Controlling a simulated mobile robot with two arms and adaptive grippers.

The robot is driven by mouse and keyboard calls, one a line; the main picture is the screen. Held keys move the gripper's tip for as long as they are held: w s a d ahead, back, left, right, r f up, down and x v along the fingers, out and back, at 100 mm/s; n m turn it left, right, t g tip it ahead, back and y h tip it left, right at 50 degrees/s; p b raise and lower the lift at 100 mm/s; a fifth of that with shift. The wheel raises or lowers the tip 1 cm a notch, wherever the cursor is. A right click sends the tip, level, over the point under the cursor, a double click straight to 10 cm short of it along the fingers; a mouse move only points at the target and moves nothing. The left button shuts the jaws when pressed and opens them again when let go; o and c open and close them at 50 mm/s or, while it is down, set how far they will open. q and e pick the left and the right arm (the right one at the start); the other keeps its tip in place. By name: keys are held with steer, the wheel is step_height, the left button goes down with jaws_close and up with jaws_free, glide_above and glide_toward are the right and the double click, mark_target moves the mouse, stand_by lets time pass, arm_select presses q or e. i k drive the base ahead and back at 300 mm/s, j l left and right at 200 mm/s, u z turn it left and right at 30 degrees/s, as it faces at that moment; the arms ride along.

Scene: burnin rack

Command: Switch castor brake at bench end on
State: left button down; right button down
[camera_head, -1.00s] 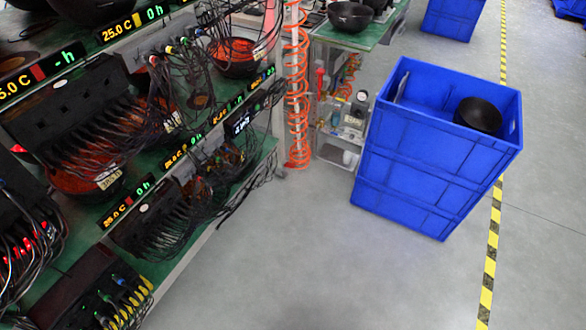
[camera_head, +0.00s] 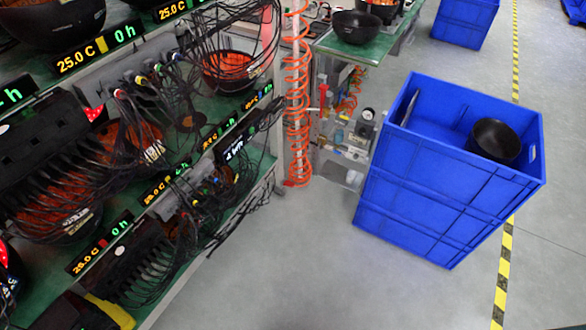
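A bench with a green top (camera_head: 374,50) stands beyond the end of the rack. I cannot make out a castor or its brake; the bench's lower end is partly hidden behind the blue crate and the coiled orange hose (camera_head: 297,110). Neither of my grippers shows in the head view.
The rack (camera_head: 262,172) with cables, black bowls and temperature displays fills the left side. A tall blue crate (camera_head: 425,190) holding a black bowl (camera_head: 494,141) stands right of centre. Grey floor (camera_head: 300,270) is clear in front, with a yellow-black floor stripe (camera_head: 503,270) at right.

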mark_target(291, 184)
steer(key=i+l, duration=0.15)
steer(key=i, duration=0.25)
steer(key=i+l+u, duration=0.1)
steer(key=i, duration=0.3)
steer(key=i+l, duration=0.25)
steer(key=i+j+u, duration=0.05)
steer(key=i, duration=0.05)
